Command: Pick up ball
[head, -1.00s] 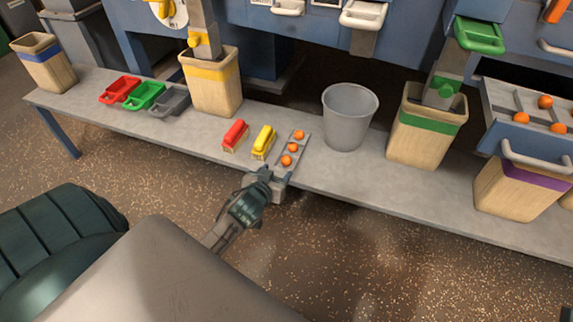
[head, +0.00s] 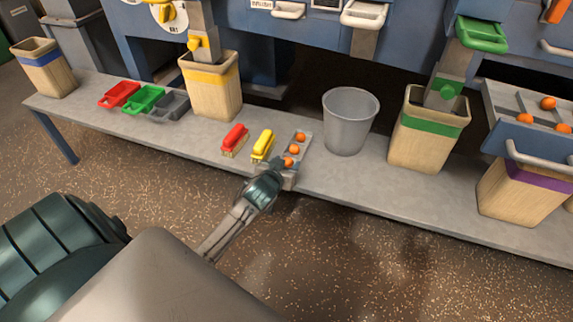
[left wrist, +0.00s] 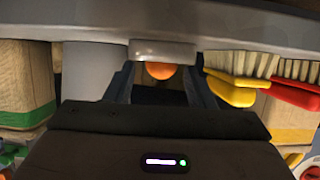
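Three orange balls sit in a row in a narrow grey tray (head: 304,152) at the table's front edge: a far ball (head: 300,137), a middle ball (head: 294,149) and a near ball (head: 288,162). My left gripper (head: 284,166) is at the near end of the tray, by the near ball, and partly hides it. In the left wrist view, an orange ball (left wrist: 160,71) shows between the two spread fingers of my left gripper (left wrist: 161,85), with a gap on each side. Its top is hidden by the tray's end. My right gripper is not in view.
A yellow brush (head: 263,145) and a red brush (head: 235,138) lie left of the tray. A grey bucket (head: 350,122) stands to its right. Wooden bins and small coloured trays line the table (head: 400,196). More orange balls lie in a rack (head: 500,98) at right.

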